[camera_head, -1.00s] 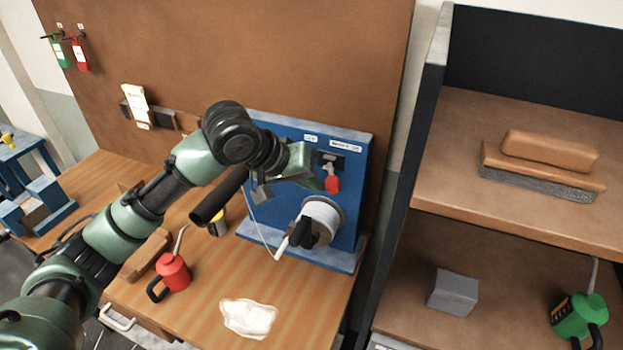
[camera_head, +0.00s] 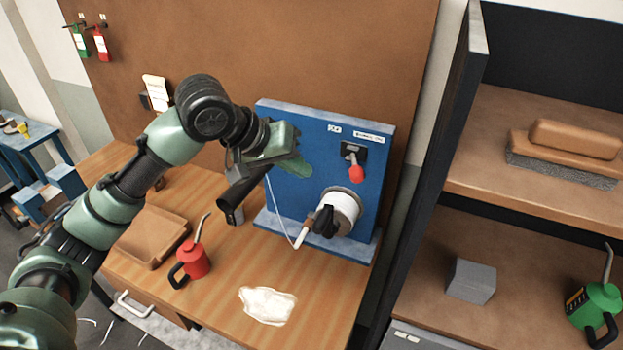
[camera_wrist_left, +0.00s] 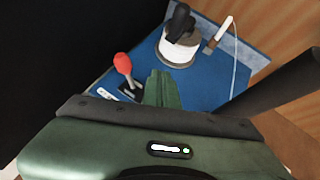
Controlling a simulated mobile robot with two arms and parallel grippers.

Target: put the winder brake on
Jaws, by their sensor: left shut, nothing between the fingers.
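The brake lever with a red knob (camera_head: 356,174) sits on a black plate (camera_head: 349,151) on the blue winder panel (camera_head: 300,135), under white labels. In the head view the lever points down. My left gripper (camera_head: 303,172) is shut and empty, in front of the panel to the left of the lever, apart from the knob. In the left wrist view the shut fingers (camera_wrist_left: 163,90) show to the right of the red knob (camera_wrist_left: 122,62), with a gap between them. My right gripper is not in view.
Below the lever is a white spool (camera_head: 343,205) with a black crank handle (camera_head: 322,222) and a thread. A red oil can (camera_head: 195,262), a brown tray (camera_head: 150,238) and a white cloth (camera_head: 267,305) are on the bench. A shelf (camera_head: 520,225) stands at the right.

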